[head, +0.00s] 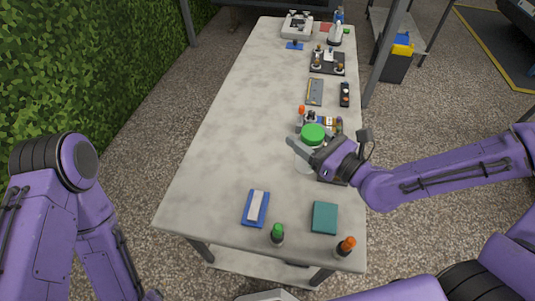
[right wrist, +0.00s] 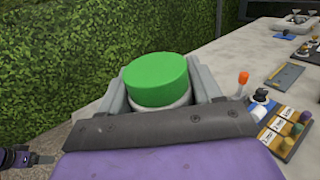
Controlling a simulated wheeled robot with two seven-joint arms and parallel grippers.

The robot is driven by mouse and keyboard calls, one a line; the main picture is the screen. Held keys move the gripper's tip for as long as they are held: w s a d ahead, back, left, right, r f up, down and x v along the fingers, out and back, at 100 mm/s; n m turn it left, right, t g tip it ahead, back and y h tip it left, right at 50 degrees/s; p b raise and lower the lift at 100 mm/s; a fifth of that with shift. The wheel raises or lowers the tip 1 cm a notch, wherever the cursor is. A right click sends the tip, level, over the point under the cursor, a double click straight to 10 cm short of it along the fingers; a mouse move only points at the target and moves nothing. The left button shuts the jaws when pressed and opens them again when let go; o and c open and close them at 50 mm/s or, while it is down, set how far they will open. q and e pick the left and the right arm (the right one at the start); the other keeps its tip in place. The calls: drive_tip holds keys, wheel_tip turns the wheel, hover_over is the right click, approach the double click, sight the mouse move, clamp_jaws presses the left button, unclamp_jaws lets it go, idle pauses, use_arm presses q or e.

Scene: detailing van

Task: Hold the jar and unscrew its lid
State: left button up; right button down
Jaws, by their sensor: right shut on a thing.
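The jar (right wrist: 168,105) is pale, with a wide green lid (head: 313,133) on top; the lid also shows in the right wrist view (right wrist: 158,80). The jar looks upright. My right gripper (head: 306,155) is shut on the jar's body below the lid, with one grey finger on each side. Most of the jar body is hidden by the gripper and lid. My left arm is at the left, away from the jar. What looks like my left gripper (right wrist: 38,159) shows small at the lower left of the right wrist view; its jaw opening cannot be made out.
The long grey table (head: 225,135) is bare on its left half. A blue tray with a pale block (head: 256,208), a teal pad (head: 325,217), a green-capped bottle (head: 277,235) and an orange-capped bottle (head: 346,246) are at the near end. Small bottles and tools line the right side.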

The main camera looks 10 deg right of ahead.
use_arm(q)
wheel_tip(320, 180, down, 9)
drive_tip(key=b, duration=0.7)
drive_tip(key=shift+w, duration=0.2)
use_arm(e)
drive_tip(key=w+a+f, duration=0.7)
drive_tip(key=w+f, duration=0.2)
drive_tip(key=f, duration=0.3)
drive_tip(key=shift+a, duration=0.2)
use_arm(q)
drive_tip(key=shift+f, duration=0.1)
use_arm(e)
drive_tip(key=shift+f, duration=0.1)
drive_tip(key=shift+f, duration=0.15)
drive_tip(key=shift+c, duration=0.9)
unclamp_jaws()
use_arm(q)
drive_tip(key=shift+f, duration=0.1)
